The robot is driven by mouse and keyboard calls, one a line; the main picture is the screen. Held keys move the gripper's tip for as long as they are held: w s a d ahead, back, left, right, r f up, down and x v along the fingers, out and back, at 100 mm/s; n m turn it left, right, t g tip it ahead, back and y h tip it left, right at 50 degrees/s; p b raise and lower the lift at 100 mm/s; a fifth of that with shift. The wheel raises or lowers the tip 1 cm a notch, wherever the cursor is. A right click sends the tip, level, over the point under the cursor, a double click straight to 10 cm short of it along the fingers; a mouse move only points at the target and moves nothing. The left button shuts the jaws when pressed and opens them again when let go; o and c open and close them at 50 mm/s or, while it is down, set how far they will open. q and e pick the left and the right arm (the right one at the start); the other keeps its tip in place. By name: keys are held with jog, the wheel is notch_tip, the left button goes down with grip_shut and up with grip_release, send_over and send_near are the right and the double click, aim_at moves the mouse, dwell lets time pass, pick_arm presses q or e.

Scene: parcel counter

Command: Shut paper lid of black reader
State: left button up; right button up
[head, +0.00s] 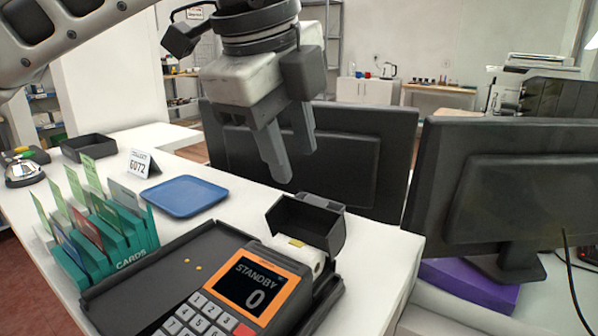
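The black reader (262,285) has an orange-framed screen reading STANDBY 0 and a keypad at the lower middle. Its paper lid (307,222) is a black cover standing raised at the reader's far end. The white paper roll (304,254) shows uncovered in front of the lid. My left gripper (293,166) hangs above and slightly behind the lid, fingers pointing down. Its two fingers are apart with nothing between them, and they do not appear to touch the lid. My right gripper is not in view.
A dark tray (140,275) lies beside the reader. A green card rack (110,245), blue tray (184,196) and number sign (141,163) stand to the left. Two black monitors (375,165) (520,180) rise behind and right. The counter's right edge is close to the reader.

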pick_arm(q)
jog(key=v, duration=1)
jog(key=shift+r+p, duration=0.35)
jog(key=shift+r, duration=0.05)
jog(key=shift+a, duration=0.1)
